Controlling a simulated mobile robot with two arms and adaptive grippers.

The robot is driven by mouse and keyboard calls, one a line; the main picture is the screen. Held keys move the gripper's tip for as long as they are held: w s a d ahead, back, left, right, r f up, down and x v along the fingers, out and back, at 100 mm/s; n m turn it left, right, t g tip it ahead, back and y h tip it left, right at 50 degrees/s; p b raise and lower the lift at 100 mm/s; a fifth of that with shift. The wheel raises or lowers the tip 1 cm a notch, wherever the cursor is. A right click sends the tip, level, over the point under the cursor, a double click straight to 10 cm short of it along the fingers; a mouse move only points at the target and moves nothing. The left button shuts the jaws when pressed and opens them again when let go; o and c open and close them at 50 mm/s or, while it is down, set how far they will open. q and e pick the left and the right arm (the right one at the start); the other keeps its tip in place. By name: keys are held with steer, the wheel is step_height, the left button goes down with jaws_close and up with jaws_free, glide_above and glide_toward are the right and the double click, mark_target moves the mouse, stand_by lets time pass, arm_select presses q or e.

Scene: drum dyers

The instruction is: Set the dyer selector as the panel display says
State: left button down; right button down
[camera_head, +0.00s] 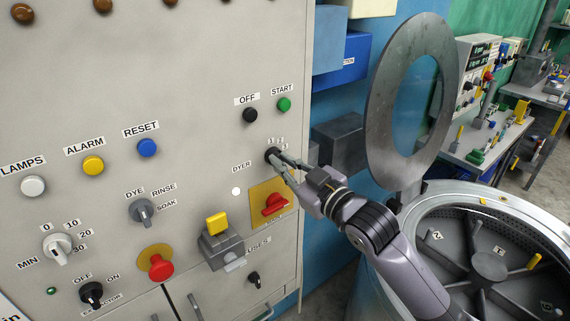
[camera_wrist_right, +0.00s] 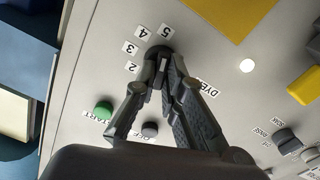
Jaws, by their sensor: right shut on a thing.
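The dyer selector (camera_head: 272,155) is a dark round knob on the grey panel (camera_head: 200,60), right of its DYER label (camera_head: 242,167). My right gripper (camera_head: 278,160) is at the knob with its fingers closed on it. In the right wrist view the selector (camera_wrist_right: 158,52) sits between the fingertips of my right gripper (camera_wrist_right: 161,72). Number labels 2, 3, 4 and 5 are around the knob there; the fingers cover part of the dial. The panel display is not identifiable in these views. My left gripper is not in view.
A black OFF button (camera_head: 250,115) and green START button (camera_head: 284,104) are above the selector. A red switch on a yellow plate (camera_head: 269,203) is just below. An open drum (camera_head: 490,250) with a raised round lid (camera_head: 377,100) stands at the right.

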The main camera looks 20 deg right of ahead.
steer(key=c, duration=1.7)
jaws_free()
steer(key=shift+f, duration=0.1)
steer(key=shift+v, duration=3.75)
